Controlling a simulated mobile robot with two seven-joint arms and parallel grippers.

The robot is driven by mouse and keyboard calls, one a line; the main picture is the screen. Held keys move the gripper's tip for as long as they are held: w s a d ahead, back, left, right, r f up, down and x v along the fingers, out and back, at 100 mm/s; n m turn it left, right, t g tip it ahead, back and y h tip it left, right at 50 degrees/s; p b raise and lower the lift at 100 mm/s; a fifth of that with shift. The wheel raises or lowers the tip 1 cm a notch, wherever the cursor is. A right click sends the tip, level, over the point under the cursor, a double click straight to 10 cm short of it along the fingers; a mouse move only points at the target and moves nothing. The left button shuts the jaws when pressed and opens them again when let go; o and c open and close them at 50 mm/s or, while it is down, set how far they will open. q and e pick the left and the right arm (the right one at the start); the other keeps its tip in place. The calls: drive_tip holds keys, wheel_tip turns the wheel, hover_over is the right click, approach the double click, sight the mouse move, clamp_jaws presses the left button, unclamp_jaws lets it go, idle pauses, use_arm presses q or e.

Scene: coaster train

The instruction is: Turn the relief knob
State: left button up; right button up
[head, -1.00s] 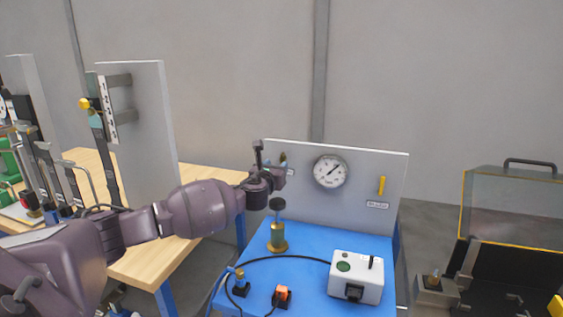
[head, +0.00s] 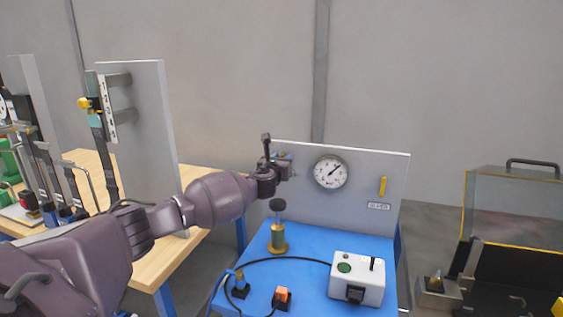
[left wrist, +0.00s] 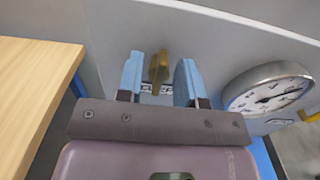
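The relief knob, which I take to be the small brass knob (left wrist: 158,68), sticks out from the grey panel (head: 350,212) left of the gauge. A label sits behind it, too small to read. My left gripper (head: 284,165) is at the panel. In the left wrist view its two blue fingers (left wrist: 160,80) stand open on either side of the knob. The knob is nearer the left finger, with a visible gap to the right finger. In the head view the gripper mostly hides the knob. My right gripper is not in view.
A round gauge (head: 331,172) sits right of the knob, with a yellow lever (head: 383,187) farther right. Below, the blue bench (head: 316,244) holds a brass post with a black knob (head: 278,228), a white box (head: 357,278) and a cable. A wooden table (head: 172,262) stands left.

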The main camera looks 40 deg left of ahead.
use_arm(q)
clamp_jaws()
drive_tip(key=shift+a+f+n+p, duration=0.1)
drive_tip(key=shift+n+p, duration=0.2)
drive_tip(key=shift+n, duration=1.95)
drive_tip(key=shift+a+n+p, duration=0.1)
drive_tip(key=shift+n+p, duration=0.15)
drive_tip(key=shift+n, duration=2)
drive_tip(key=shift+o, duration=1.4)
unclamp_jaws()
drive_tip(key=p+v, duration=0.1)
drive_tip(key=v, duration=1)
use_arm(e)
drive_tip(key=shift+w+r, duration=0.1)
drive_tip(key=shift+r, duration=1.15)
